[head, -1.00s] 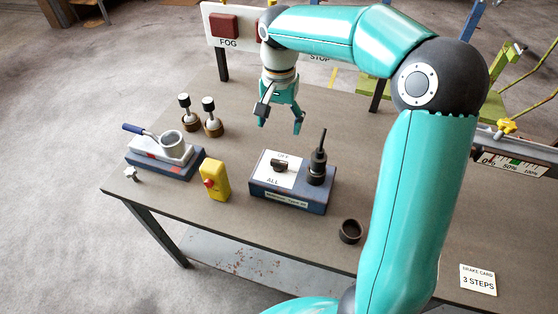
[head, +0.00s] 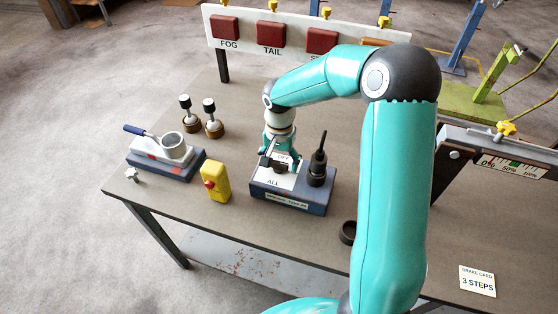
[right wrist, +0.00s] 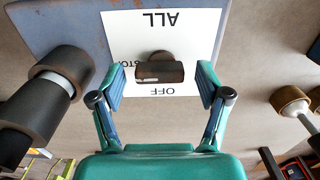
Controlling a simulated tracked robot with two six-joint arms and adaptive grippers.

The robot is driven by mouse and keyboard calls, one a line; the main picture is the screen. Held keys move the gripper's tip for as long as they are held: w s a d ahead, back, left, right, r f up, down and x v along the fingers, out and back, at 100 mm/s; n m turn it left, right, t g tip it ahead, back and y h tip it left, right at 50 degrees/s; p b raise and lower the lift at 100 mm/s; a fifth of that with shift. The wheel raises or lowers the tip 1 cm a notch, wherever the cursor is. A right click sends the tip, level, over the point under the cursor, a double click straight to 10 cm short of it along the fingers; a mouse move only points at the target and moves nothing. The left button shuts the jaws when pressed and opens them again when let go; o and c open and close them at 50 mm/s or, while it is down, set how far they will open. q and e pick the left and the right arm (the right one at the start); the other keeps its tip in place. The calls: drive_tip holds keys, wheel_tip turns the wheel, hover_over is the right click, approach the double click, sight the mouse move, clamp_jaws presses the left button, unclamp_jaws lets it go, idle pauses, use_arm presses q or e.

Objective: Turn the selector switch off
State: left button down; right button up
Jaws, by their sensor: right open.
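The selector switch is a dark knob (right wrist: 160,71) on a white plate marked OFF and ALL (right wrist: 185,28), with a partly hidden label beside the knob. Its bar lies crosswise to the line between OFF and ALL. The plate sits on a blue box (head: 292,199) on the table. My right gripper (right wrist: 160,86) is open, its fingers on either side of the knob, apart from it. In the head view the right gripper (head: 280,164) is low over the plate and largely hides the knob. My left gripper is not in view.
A black upright lever (head: 317,165) stands on the box close to the gripper's right. A yellow box with a red button (head: 215,182) is to the left. A dark ring (head: 348,232) lies in front, partly behind my arm. A lamp board (head: 270,35) stands at the back.

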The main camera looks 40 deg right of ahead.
drive_tip(key=c, duration=1.2)
drive_tip(key=shift+o, duration=0.2)
drive_tip(key=shift+n, duration=0.4)
drive_tip(key=n+b, duration=0.1)
drive_tip(key=n, duration=0.1)
drive_tip(key=shift+n, duration=0.4)
drive_tip(key=n, duration=0.4)
drive_tip(key=shift+w+n+b, duration=0.1)
drive_tip(key=shift+n+b, duration=0.2)
drive_tip(key=shift+b, duration=0.1)
drive_tip(key=n, duration=0.4)
drive_tip(key=shift+d, duration=0.1)
drive_tip(key=n, duration=0.5)
drive_tip(key=shift+w+r, duration=0.1)
drive_tip(key=shift+w, duration=0.05)
drive_tip(key=shift+n, duration=0.4)
